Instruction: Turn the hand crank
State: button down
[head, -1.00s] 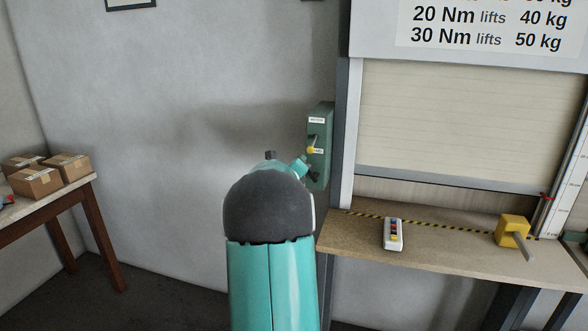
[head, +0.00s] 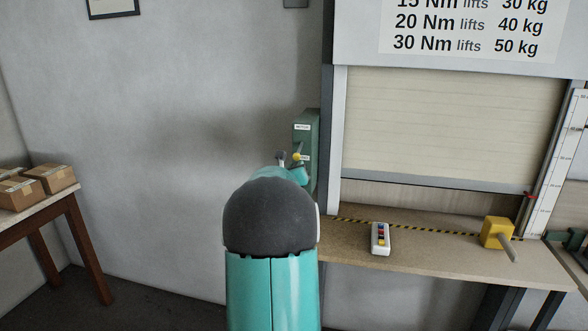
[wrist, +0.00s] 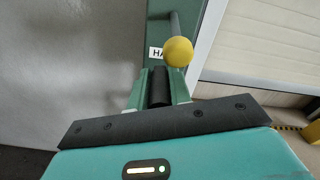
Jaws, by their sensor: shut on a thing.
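The green crank box (head: 311,135) is on the wall left of the shutter, and its lower part is hidden behind my arm in the head view. My gripper (wrist: 159,86) is in front of the box in the wrist view. Its jaws are shut on a dark cylindrical grip, the hand crank's handle (wrist: 160,90), which shows between the fingers. The rest of the crank is hidden. A lever with a yellow knob (wrist: 178,52) stands just above the fingertips, apart from them; the knob also shows in the head view (head: 296,156).
The pale shutter (head: 450,130) is partly raised, its bottom edge above the counter (head: 350,255). On the counter are a white button box (head: 380,239) and a yellow block with a grey rod (head: 497,232). Cartons (head: 48,177) stand on a table at left.

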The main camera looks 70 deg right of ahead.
jog(key=shift+s, duration=0.1)
jog(key=c, duration=1.3)
grip_release()
jog(key=shift+a, duration=0.1)
jog(key=s+a, duration=0.2)
jog(key=a, duration=1.1)
jog(key=shift+a, duration=0.25)
